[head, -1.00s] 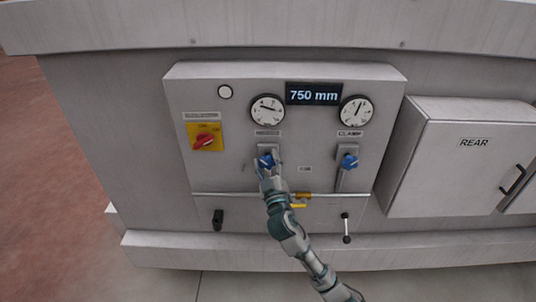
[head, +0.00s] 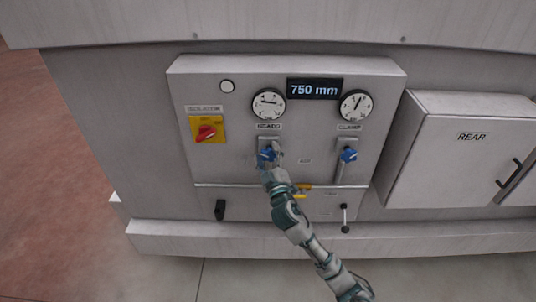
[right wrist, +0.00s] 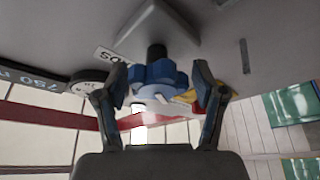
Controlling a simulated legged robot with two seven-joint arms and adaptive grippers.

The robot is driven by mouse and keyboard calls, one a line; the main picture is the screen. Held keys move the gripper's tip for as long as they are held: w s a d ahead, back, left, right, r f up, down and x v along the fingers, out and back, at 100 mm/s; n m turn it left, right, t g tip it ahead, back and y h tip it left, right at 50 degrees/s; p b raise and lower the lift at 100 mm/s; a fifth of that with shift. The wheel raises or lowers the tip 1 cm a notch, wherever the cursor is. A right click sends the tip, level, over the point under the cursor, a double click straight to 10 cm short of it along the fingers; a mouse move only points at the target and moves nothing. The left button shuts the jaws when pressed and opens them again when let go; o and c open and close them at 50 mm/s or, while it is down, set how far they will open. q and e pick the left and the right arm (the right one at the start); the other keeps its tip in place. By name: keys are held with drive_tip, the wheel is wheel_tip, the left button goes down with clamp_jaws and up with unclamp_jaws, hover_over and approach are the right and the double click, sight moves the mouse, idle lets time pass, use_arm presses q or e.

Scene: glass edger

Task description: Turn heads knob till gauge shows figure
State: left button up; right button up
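The blue heads knob (head: 264,155) sits on the grey panel below the HEADS label (head: 268,126). The heads gauge (head: 268,104) above it has its needle pointing left, slightly up; its figures are too small to read. My right gripper (head: 272,163) is at this knob and partly covers it. In the right wrist view the blue lobed knob (right wrist: 160,74) stands between the fingers of my right gripper (right wrist: 161,88), with a small gap showing on each side. The gripper is open. My left gripper is not in view.
The clamp knob (head: 348,155) and clamp gauge (head: 356,105) are to the right. A display (head: 314,89) reads 750 mm. A red isolator switch (head: 206,133) is to the left. A pipe with a yellow-handled valve (head: 303,187) runs below. A REAR cabinet (head: 440,150) juts out at right.

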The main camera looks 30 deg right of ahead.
drive_tip(key=v, duration=1.2)
drive_tip(key=shift+w+f, duration=0.1)
drive_tip(key=shift+f, duration=0.1)
